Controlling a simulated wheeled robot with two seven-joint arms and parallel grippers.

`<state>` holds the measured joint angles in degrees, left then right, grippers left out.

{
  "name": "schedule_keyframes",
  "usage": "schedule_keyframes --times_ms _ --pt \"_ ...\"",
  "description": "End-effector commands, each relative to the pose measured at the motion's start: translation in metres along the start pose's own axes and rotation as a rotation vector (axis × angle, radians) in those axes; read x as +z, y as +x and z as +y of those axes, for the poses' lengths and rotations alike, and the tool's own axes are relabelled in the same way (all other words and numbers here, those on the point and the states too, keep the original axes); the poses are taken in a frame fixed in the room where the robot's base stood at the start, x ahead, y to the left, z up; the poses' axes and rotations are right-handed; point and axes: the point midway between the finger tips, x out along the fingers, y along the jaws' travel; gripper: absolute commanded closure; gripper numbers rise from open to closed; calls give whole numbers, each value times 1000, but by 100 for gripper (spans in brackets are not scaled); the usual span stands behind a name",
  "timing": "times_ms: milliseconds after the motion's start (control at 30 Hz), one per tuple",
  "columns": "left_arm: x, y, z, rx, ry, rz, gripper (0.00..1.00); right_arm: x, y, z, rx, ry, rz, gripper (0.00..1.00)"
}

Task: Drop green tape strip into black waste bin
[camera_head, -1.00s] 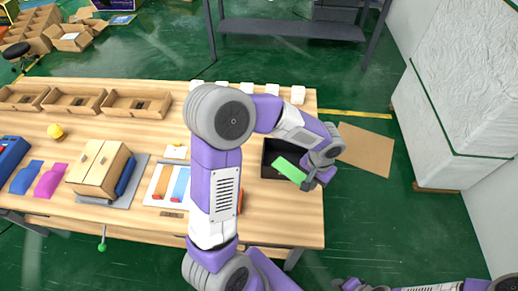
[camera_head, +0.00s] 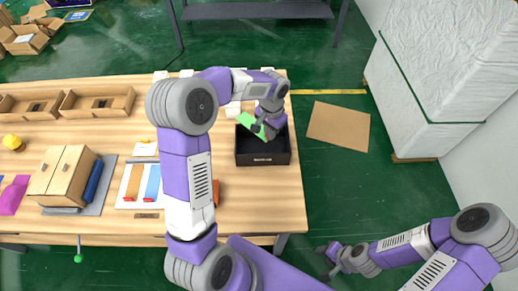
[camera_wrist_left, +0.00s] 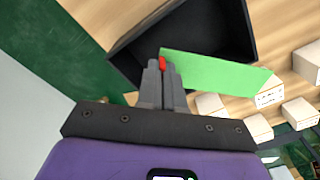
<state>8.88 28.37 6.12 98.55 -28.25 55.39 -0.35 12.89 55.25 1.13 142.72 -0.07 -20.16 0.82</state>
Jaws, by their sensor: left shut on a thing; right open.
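The green tape strip (camera_head: 252,126) is held at one end by my left gripper (camera_head: 259,124). The strip also shows in the left wrist view (camera_wrist_left: 218,74), sticking out to the right from the shut fingers (camera_wrist_left: 161,70). The black waste bin (camera_head: 263,158) stands on the table near its right edge. The strip and gripper overlap the bin's far part in the head view. In the left wrist view the bin (camera_wrist_left: 125,50) lies beyond the fingers and the strip crosses its opening. My right gripper (camera_head: 324,262) is open and empty, low over the floor right of the table.
Several small white boxes (camera_wrist_left: 304,62) stand by the bin at the table's far edge. A wooden cabinet (camera_head: 62,172), strips on a white board (camera_head: 140,185) and wooden trays (camera_head: 97,103) are further left. A brown sheet (camera_head: 338,127) lies on the floor.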

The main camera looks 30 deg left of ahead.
Motion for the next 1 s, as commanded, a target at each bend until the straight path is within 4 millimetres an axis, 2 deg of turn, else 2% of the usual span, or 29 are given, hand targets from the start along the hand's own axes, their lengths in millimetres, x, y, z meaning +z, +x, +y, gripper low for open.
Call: schedule_keyframes --times_ms 33,200,567,600,767,1000 --pt "0 12 0 0 0 -1 100 0 9 3 0 0 0 57" --pt "0 30 0 1 -1 -1 100 -1 23 9 0 0 0 57" --pt "0 35 0 0 -1 1 100 -1 26 10 0 0 0 57" --pt "0 35 0 0 -1 1 91 -1 26 10 0 0 0 57" --pt "0 35 0 0 -1 0 66 -1 26 10 0 0 0 57" --pt "0 35 0 0 -1 0 64 -1 26 10 0 0 0 57"
